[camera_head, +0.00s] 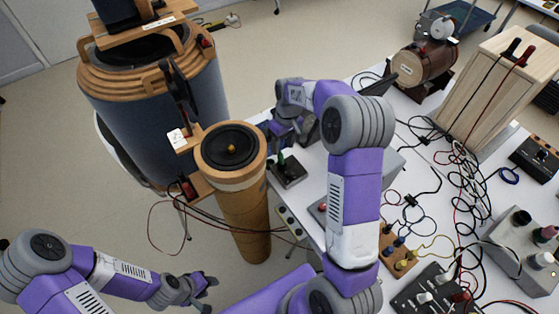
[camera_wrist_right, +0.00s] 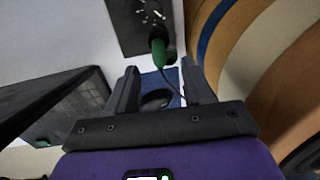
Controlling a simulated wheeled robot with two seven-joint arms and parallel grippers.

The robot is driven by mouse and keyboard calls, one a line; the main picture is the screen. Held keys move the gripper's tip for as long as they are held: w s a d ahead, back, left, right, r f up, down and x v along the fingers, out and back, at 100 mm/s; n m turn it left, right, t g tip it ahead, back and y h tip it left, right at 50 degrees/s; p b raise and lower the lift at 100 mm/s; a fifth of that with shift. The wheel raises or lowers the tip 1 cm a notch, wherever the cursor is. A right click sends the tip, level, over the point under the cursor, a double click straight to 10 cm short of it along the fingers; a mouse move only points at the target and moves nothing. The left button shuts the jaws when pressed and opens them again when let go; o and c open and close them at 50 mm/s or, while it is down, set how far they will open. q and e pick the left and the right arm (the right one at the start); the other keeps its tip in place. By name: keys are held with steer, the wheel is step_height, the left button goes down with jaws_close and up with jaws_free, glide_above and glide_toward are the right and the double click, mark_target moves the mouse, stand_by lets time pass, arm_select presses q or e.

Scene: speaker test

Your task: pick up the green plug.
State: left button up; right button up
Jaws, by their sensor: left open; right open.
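The green plug (camera_head: 281,159) stands on a small dark box (camera_head: 291,173) near the table's left edge. In the right wrist view the green plug (camera_wrist_right: 158,50) is at the dark box's panel (camera_wrist_right: 125,28), with a thin cable beside it. My right gripper (camera_head: 287,137) is close to the plug in the head view. In its wrist view the right gripper (camera_wrist_right: 158,78) is open and empty, with the plug just beyond the fingertips, roughly centred between them. My left gripper (camera_head: 207,287) is open and empty at the lower left, away from the table.
A tall wooden cylinder with a black speaker top (camera_head: 231,148) stands close left of the box. A large blue-grey drum (camera_head: 155,105) is behind it. A black object (camera_wrist_right: 62,108) is left of the right fingers. Cables, a wooden cabinet (camera_head: 490,90) and several devices crowd the table's right.

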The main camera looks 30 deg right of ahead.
mark_target(281, 155)
steer(key=shift+f, duration=0.4)
steer(key=f, duration=0.2)
steer(key=f+b, duration=0.1)
steer(key=f, duration=0.1)
steer(key=shift+w+a+f+b, duration=0.15)
steer(key=shift+a+f+b, duration=0.05)
steer(key=shift+f+b, duration=0.1)
steer(key=shift+c, duration=0.3)
jaws_close()
